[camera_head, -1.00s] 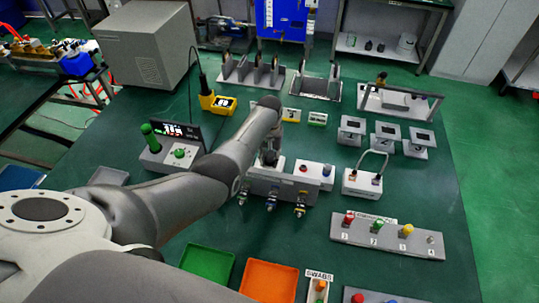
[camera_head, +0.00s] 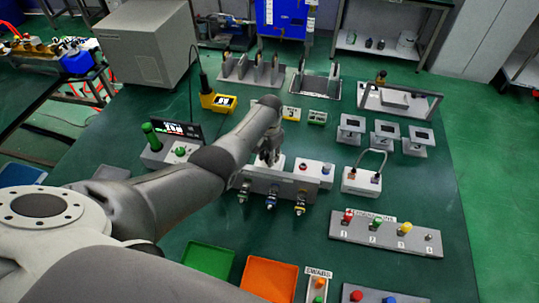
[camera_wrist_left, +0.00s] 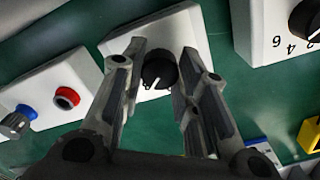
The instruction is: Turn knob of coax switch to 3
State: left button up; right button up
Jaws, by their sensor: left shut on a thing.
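My left gripper (camera_head: 267,158) reaches down from the left over a white box (camera_head: 277,164) at the middle of the table. In the left wrist view the fingers of my left gripper (camera_wrist_left: 160,58) stand on both sides of a black knob (camera_wrist_left: 159,70) with a white pointer mark, shut on it. The knob sits on a white box (camera_wrist_left: 192,30), apparently the coax switch. The fingers and hand hide part of the box, and I cannot read the number the pointer faces. My right gripper is not in view.
Another box with a black numbered knob (camera_wrist_left: 307,20) is at the upper right. A grey panel with connectors (camera_head: 271,200) stands in front. The table between them is narrow.

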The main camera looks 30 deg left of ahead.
pick_arm(q)
jog(key=shift+w+r, duration=0.1)
jog(key=shift+w, duration=0.05)
jog(key=o, duration=1)
notch_tip(320, 180, up, 12)
jog(key=shift+f, duration=0.1)
dwell(0.4)
dwell(0.4)
